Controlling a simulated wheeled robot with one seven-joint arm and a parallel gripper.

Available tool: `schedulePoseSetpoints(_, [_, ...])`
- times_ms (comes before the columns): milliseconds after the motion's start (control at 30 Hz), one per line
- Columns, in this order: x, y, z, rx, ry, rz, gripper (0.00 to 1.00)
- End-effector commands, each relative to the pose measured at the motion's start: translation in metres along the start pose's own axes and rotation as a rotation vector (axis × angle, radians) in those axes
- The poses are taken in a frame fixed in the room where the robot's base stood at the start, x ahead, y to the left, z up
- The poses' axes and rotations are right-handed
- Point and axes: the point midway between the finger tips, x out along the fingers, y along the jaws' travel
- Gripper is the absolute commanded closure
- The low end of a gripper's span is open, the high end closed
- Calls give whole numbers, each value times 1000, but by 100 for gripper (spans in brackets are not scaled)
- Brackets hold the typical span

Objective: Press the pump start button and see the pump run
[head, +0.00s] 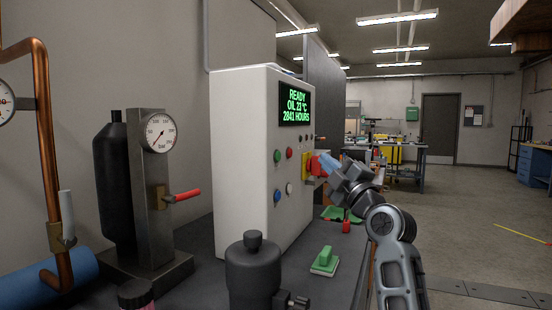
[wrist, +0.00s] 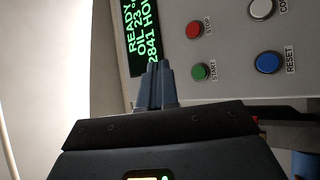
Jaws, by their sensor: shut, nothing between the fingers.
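The white control cabinet (head: 243,150) carries a dark display (head: 295,104) with green text: READY, OIL 23 °C, 2841 HOURS. The green START button (head: 277,156) is on its front, beside the red STOP button (head: 289,153). In the wrist view START (wrist: 200,72) and STOP (wrist: 194,29) are clear and labelled. My gripper (head: 322,160) is shut and empty, right of the buttons in the head view. In the wrist view its fingertips (wrist: 153,66) appear between the display and START, with no visible contact. No pump is clearly identifiable.
A blue RESET button (wrist: 268,62) and a white button (wrist: 261,8) sit beside START and STOP. A yellow-backed red switch (head: 307,166) is near my gripper. A gauge post with a red lever (head: 182,196) and a dark vessel (head: 253,275) stand on the bench.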

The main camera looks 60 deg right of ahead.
Motion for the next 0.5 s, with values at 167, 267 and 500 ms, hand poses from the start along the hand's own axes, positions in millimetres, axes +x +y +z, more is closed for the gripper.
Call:
schedulePoseSetpoints(167, [10, -3, -8, 2, 1, -3, 100])
schedulePoseSetpoints(267, [19, -8, -14, 3, 1, -4, 100])
schedulePoseSetpoints(500, [42, -25, -31, 4, 2, -5, 100])
